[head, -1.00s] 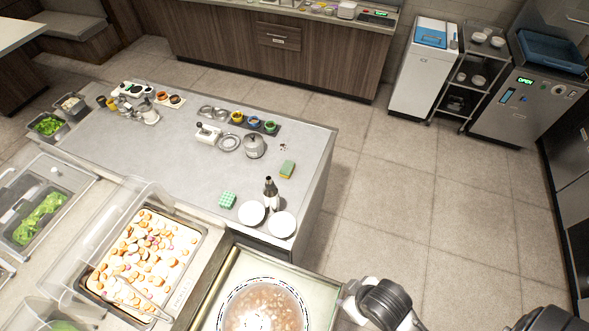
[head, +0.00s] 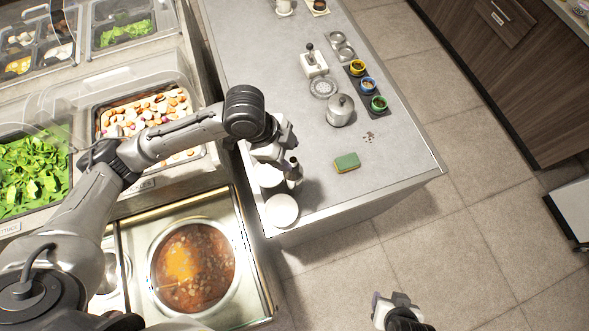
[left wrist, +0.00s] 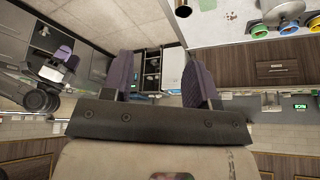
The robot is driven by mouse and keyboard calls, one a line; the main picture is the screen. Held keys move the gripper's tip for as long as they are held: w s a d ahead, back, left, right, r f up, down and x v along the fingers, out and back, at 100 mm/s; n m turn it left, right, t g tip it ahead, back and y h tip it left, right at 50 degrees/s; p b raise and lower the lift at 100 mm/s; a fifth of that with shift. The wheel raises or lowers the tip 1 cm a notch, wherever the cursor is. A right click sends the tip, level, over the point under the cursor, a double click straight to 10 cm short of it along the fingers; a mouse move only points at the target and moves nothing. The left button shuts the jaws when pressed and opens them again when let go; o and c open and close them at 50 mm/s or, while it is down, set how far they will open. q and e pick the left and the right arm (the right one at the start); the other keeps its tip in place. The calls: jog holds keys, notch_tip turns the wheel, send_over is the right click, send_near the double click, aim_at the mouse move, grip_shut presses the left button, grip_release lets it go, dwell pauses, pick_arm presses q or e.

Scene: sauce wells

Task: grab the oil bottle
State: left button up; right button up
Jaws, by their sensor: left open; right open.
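The oil bottle (head: 294,175), dark-necked with a pale body, stands on the grey counter near its front edge, beside two white plates. My left gripper (head: 284,148) is open and empty right by the bottle's top, partly overlapping that area in the head view. In the left wrist view its two purple-grey fingers (left wrist: 160,82) are apart with nothing between them. A dark round piece at the top edge there may be the bottle's neck, but I cannot be sure. My right gripper (head: 392,305) is open, low over the floor, away from the counter.
White plates (head: 282,210) sit close to the bottle. A green-and-yellow sponge (head: 347,162) lies to its right. A metal pot (head: 340,110) and coloured sauce bowls (head: 367,83) stand further back. A soup pot (head: 193,266) is in front. Bare counter lies right of the sponge.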

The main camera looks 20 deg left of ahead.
aim_at(296, 165)
pick_arm(q)
jog(key=w+a+r+b, duration=0.1)
jog(key=w+a+b, duration=0.1)
jog(key=a, duration=0.2)
jog(key=shift+m+g, duration=0.3)
jog(key=shift+g, duration=0.1)
jog(key=x, duration=0.8)
jog(key=shift+w+d, duration=0.1)
jog(key=shift+y, duration=0.3)
jog(key=shift+p+x, duration=0.6)
jog(key=shift+x, duration=2)
pick_arm(e)
jog(key=shift+s+a+f, duration=0.1)
jog(key=shift+f, duration=0.35)
jog(key=shift+s+a+f, duration=0.1)
jog(key=shift+f, duration=0.3)
pick_arm(q)
jog(key=shift+c, duration=0.5)
jog(key=c, duration=0.6)
grip_shut()
pick_arm(e)
jog(key=shift+d, duration=0.1)
